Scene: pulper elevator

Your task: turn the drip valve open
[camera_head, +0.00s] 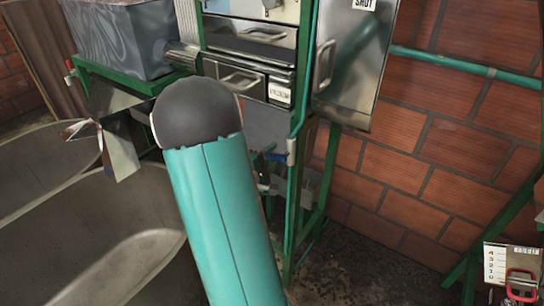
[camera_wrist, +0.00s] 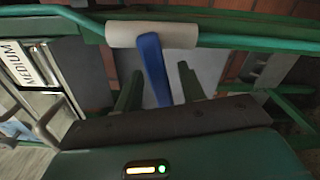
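The drip valve shows in the wrist view as a blue lever (camera_wrist: 153,68) on a pale sleeve (camera_wrist: 182,36) around a green pipe. The lever hangs down from the sleeve, slightly tilted. My gripper (camera_wrist: 160,70) is open, with one dark green finger on each side of the lever. The lever is nearer the right finger; I cannot tell whether they touch. In the head view the pale sleeve (camera_head: 292,148) shows on the upright green pipe, with a bit of blue (camera_head: 272,157) to its left. My turquoise arm hides most of the gripper there.
A green-framed machine with metal drawers (camera_head: 250,80) and a steel cabinet (camera_head: 352,65) stands behind the arm. Grey basins (camera_head: 100,235) fill the left. A brick wall (camera_head: 430,140) is at right, with a red-handled container (camera_head: 515,275) low down. A MEDIUM label (camera_wrist: 20,62) shows in the wrist view.

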